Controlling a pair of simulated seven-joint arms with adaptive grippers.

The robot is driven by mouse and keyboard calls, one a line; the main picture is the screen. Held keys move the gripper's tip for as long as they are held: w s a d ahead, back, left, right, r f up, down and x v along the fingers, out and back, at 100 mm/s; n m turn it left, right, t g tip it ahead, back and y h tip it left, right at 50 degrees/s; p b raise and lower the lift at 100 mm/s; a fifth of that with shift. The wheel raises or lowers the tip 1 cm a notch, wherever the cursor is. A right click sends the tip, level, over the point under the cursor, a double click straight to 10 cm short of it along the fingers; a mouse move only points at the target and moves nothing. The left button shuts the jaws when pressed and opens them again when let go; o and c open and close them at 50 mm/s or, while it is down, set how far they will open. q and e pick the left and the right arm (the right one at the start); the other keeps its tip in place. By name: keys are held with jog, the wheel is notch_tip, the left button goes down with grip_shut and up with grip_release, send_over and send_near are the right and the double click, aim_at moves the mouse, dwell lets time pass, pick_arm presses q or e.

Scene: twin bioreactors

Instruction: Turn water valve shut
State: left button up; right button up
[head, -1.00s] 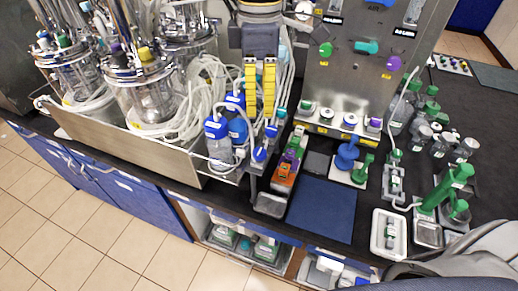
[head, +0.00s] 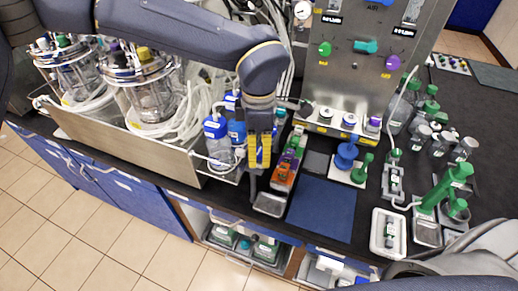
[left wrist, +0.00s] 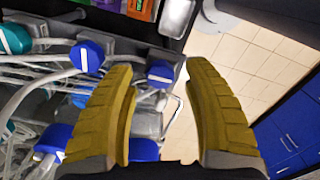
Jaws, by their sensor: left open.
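Two round blue valve knobs, each with a white line across its face, show in the left wrist view: a nearer-left knob (left wrist: 87,56) and a smaller knob (left wrist: 160,74). A teal knob (left wrist: 14,38) is at that view's left edge. I cannot read a label that tells which is the water valve. My left gripper (head: 260,151) is open, its yellow fingers pointing down in front of the tubing beside the blue-capped bottles. In the left wrist view its fingers (left wrist: 160,70) frame the smaller blue knob, with no visible contact. In the head view the gripper hides most of the knobs.
Blue-capped bottles (head: 216,142) stand just left of the gripper. A steel-walled tray (head: 130,137) holds glass reactors and loose white tubing. A metal control panel (head: 352,85) stands to the right. An orange and green device (head: 285,172) and a dark blue mat (head: 322,209) lie on the bench.

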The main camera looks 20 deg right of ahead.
pick_arm(q)
jog(key=shift+f, duration=0.4)
grip_shut()
